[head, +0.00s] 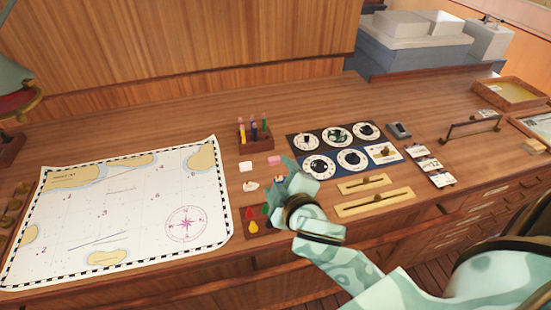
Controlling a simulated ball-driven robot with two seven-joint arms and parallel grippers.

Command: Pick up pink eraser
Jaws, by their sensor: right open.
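The pink eraser (274,160) lies flat on the wooden desk, just in front of the pen holder. My right gripper (280,184) is over the desk, slightly in front of and to the right of the eraser. Its pale green fingers are open, and I see nothing held between them. The eraser looks clear of the fingers, though one fingertip comes close to it in the picture. My left gripper is not in view.
A white block (246,166) lies left of the eraser, and a pen holder (255,137) stands behind. A dial panel (322,151) is to the right. A large chart (130,210) covers the left. A tray with coloured pieces (247,211) is in front.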

